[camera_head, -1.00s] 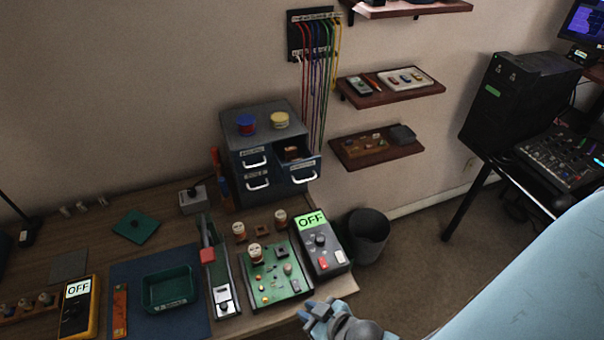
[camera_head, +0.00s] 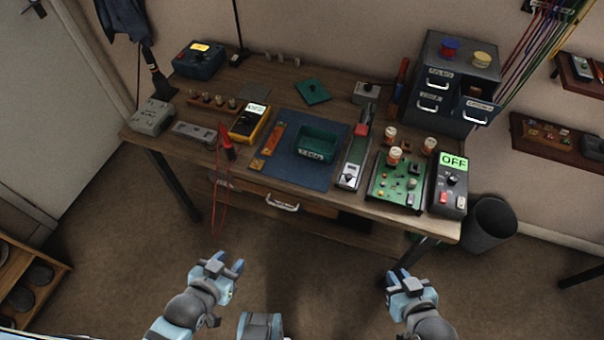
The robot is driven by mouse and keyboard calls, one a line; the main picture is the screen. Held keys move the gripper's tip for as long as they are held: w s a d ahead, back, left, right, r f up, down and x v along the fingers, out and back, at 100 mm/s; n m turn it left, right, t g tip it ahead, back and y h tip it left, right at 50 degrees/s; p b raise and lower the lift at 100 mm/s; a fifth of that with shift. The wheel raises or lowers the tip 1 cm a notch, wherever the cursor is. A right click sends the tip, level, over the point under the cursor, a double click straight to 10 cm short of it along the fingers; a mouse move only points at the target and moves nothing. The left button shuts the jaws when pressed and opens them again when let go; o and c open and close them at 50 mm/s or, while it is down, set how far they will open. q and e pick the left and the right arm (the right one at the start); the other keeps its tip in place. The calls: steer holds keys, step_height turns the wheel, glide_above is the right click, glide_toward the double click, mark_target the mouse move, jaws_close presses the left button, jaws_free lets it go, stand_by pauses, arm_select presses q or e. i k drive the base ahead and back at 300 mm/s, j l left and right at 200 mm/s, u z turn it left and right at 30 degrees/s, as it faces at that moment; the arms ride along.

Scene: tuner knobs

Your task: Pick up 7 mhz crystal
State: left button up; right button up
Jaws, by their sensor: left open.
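I cannot make out a 7 MHz crystal for certain; parts this small are unreadable. A green tray (camera_head: 316,144) with an unreadable label sits on the blue mat. A green circuit board (camera_head: 397,182) with small parts lies to its right. My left gripper (camera_head: 229,265) is open and empty, in front of the bench over the floor. My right gripper (camera_head: 399,276) is also in front of the bench, apart from everything; its jaw gap is unclear.
A black meter reading OFF (camera_head: 449,186) stands at the bench's right end, beside a dark bin (camera_head: 490,222). A yellow meter (camera_head: 250,123) and red probes (camera_head: 228,148) are left of the mat. Wall shelves (camera_head: 560,138) hang at right. Floor before the bench is clear.

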mark_target(473, 92)
steer(key=k+j, duration=0.15)
steer(key=k, duration=0.2)
steer(key=i+l+u, duration=0.1)
steer(key=l+u, duration=0.4)
steer(key=l, duration=2.8)
steer(key=i+l, duration=0.1)
steer(key=i, duration=0.35)
